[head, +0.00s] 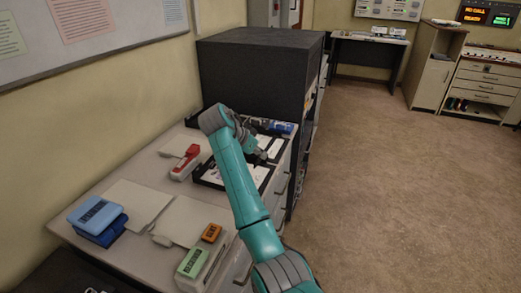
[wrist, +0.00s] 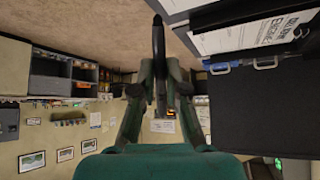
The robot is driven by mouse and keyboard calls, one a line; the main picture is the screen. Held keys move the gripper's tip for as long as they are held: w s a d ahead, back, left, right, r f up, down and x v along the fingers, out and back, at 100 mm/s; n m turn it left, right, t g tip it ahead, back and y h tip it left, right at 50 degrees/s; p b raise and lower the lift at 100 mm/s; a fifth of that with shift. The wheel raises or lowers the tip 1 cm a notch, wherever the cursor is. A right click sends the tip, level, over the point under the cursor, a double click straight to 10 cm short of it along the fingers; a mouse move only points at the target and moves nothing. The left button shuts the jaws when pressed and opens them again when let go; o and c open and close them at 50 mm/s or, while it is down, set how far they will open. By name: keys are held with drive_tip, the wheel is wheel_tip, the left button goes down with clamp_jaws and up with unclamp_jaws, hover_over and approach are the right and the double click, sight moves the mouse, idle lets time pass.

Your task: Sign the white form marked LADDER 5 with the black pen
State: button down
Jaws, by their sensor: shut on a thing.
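My gripper (head: 258,157) is above the black trays at the far end of the white counter. In the wrist view my gripper (wrist: 160,85) is shut on a slim black pen (wrist: 158,45), which sticks out past the fingertips. A white form (wrist: 262,35) with large black lettering lies in a black tray at the upper right of the wrist view. Its lettering seems to include ENGINE; I cannot read LADDER 5 on any form. In the head view, white paper (head: 258,173) lies in the near black tray (head: 209,181), partly hidden by my arm.
A red-and-white stapler (head: 185,163) stands left of the tray. A tall black cabinet (head: 250,75) stands behind. The floor at right is clear.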

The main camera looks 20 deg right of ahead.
sight(256, 165)
drive_tip(key=shift+f, duration=2.7)
drive_tip(key=shift+f, duration=0.45)
drive_tip(key=shift+w, duration=0.15)
drive_tip(key=shift+w+d, duration=0.2)
drive_tip(key=shift+w, duration=0.2)
drive_tip(key=shift+w+d, duration=0.1)
drive_tip(key=shift+w, duration=0.1)
drive_tip(key=shift+w+d, duration=0.1)
drive_tip(key=shift+w, duration=0.2)
drive_tip(key=shift+w+d, duration=0.15)
drive_tip(key=shift+d, duration=0.05)
